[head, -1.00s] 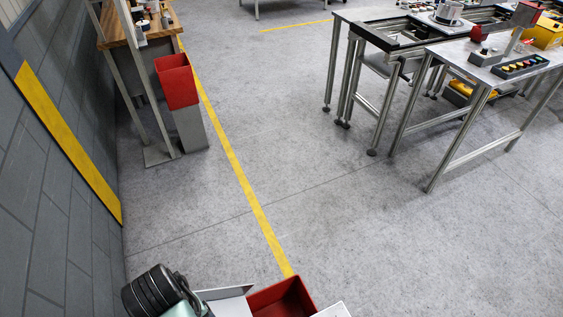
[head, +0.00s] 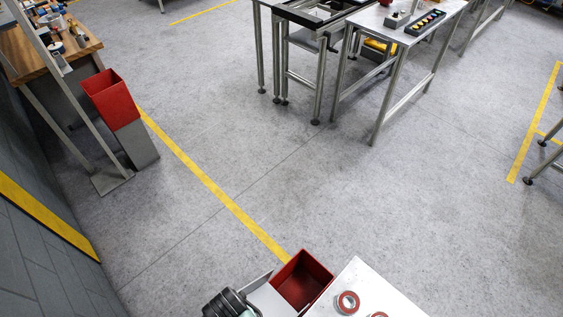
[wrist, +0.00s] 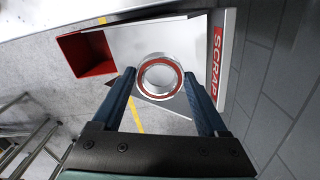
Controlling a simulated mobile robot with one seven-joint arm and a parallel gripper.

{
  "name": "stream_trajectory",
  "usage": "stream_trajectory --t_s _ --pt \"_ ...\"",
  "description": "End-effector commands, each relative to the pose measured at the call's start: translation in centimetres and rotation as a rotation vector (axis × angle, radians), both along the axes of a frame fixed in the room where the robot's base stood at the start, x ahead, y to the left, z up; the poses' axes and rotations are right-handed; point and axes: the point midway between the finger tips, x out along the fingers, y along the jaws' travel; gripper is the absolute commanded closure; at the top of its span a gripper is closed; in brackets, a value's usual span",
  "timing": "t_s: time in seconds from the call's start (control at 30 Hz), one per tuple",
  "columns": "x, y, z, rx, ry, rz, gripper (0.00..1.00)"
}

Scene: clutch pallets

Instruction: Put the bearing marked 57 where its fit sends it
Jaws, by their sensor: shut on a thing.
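In the wrist view, my gripper (wrist: 159,72) is shut on a bearing (wrist: 160,93), a metal ring with a red-brown seal and an open bore. No number can be read on it. A light panel lies beyond the held bearing, with a red SCRAP sign (wrist: 218,55) along its right side. An open red bin (wrist: 86,54) is to the left of the panel, apart from the bearing; it also shows at the bottom of the head view (head: 302,281). Its visible inside looks empty. My gripper's fingertips do not show in the head view.
A white table (head: 366,280) at the bottom of the head view carries red-sealed bearings (head: 348,302), partly cut off. A tall red-topped bin (head: 110,99) stands by the wooden bench at left. Metal workbenches (head: 415,28) stand at the back. The floor between is clear.

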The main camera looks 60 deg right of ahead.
Motion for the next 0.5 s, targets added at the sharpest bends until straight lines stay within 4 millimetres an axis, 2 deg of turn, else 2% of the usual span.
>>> stream_trajectory --t_s 0.3,0.5 --pt "0.1 0.1 -3.9 0.0 -0.001 0.003 1.0" --pt "0.1 0.1 -5.5 0.0 -0.001 0.004 1.0"
